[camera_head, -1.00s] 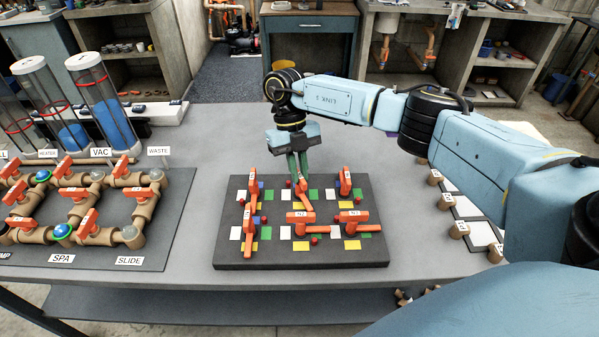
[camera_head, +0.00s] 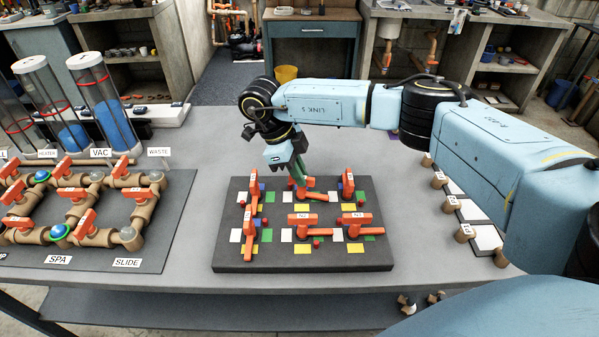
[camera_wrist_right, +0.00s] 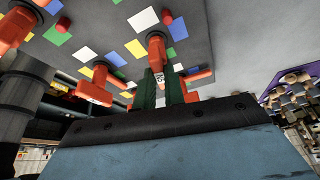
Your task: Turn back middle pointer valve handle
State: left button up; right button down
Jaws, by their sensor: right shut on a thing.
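The back middle valve handle (camera_head: 314,197) is orange and sits on a dark board (camera_head: 330,260) with coloured squares. Its arm points to the right in the head view. My right gripper (camera_head: 299,182) comes down from above and is shut on this handle. In the right wrist view the two green fingers (camera_wrist_right: 162,92) stand on either side of the orange handle (camera_wrist_right: 157,50). The lower part of the grip is partly hidden by the gripper body. My left gripper is not in view.
Close by stand the back left handle (camera_head: 254,190), back right handle (camera_head: 347,184), front left handle (camera_head: 249,235), front middle handle (camera_head: 302,221) and front right handle (camera_head: 356,220). A pipe rig (camera_head: 82,225) is at left. Wooden pegs (camera_head: 463,232) stand at right.

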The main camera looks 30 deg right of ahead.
jog(key=n+t, duration=0.1)
jog(key=n, duration=0.2)
jog(key=n+t+h, duration=0.1)
jog(key=n, duration=0.2)
jog(key=shift+s+b, duration=0.15)
jog(key=shift+b, duration=0.25)
jog(key=n+t+b, duration=0.1)
jog(key=n+t, duration=0.1)
jog(key=n, duration=0.4)
jog(key=shift+s, duration=0.15)
jog(key=shift+n+t+b, duration=0.5)
jog(key=shift+n+b, duration=0.05)
jog(key=shift+n, duration=0.35)
jog(key=shift+s+f+n+t+b, duration=0.1)
jog(key=shift+n+t+b, duration=0.3)
jog(key=shift+n, duration=0.5)
jog(key=n+y+b, duration=0.1)
jog(key=n, duration=0.2)
jog(key=shift+t, duration=0.4)
jog(key=shift+d+n+y+b, duration=0.1)
jog(key=shift+n+y+b, duration=0.2)
jog(key=shift+n+b, duration=0.35)
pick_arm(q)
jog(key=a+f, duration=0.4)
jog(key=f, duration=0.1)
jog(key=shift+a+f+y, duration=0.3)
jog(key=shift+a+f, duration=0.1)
pick_arm(e)
jog(key=shift+n+t, duration=0.3)
jog(key=shift+n, duration=0.05)
